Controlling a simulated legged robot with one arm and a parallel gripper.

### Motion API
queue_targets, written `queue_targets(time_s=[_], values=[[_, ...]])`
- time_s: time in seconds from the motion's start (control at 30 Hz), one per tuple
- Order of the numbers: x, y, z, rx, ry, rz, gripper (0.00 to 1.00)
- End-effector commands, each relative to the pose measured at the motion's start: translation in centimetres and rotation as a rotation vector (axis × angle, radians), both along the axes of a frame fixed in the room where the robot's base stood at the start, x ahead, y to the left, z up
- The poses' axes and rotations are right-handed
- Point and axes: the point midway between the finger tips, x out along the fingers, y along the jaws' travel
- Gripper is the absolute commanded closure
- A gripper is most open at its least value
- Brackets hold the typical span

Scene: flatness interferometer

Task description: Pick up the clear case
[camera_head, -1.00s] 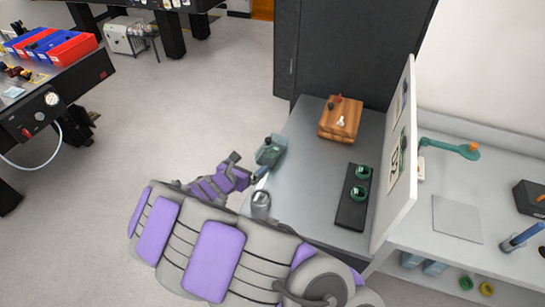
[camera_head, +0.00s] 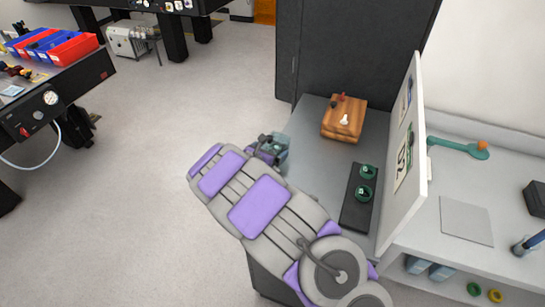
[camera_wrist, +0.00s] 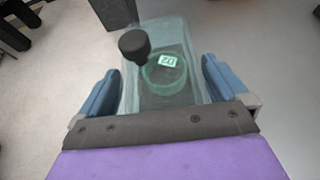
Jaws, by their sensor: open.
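The clear case (camera_wrist: 187,45) is a see-through, pale greenish box with a black knob (camera_wrist: 134,44) on it. In the head view the case (camera_head: 283,141) is at the left edge of the grey bench top, partly hidden by my gripper (camera_head: 268,150). In the wrist view my gripper (camera_wrist: 160,86) is open, with one blue finger on each side of the case's near part. I cannot tell whether either finger touches it.
On the grey bench (camera_head: 315,165) stand a wooden box (camera_head: 343,122) and a black holder (camera_head: 352,213) with green rings. A white upright panel (camera_head: 405,180) bounds the bench on the right, and a dark cabinet (camera_head: 345,50) stands behind. Open floor lies to the left.

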Motion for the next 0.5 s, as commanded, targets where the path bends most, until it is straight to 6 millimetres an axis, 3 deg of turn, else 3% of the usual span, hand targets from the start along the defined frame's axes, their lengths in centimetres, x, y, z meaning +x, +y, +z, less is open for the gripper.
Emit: queue_targets(time_s=[0.3, 0.5], values=[[0.37, -0.16, -0.12, -0.002, 0.000, 0.001, 0.01], [0.38, -0.16, -0.12, -0.003, -0.001, 0.001, 0.20]])
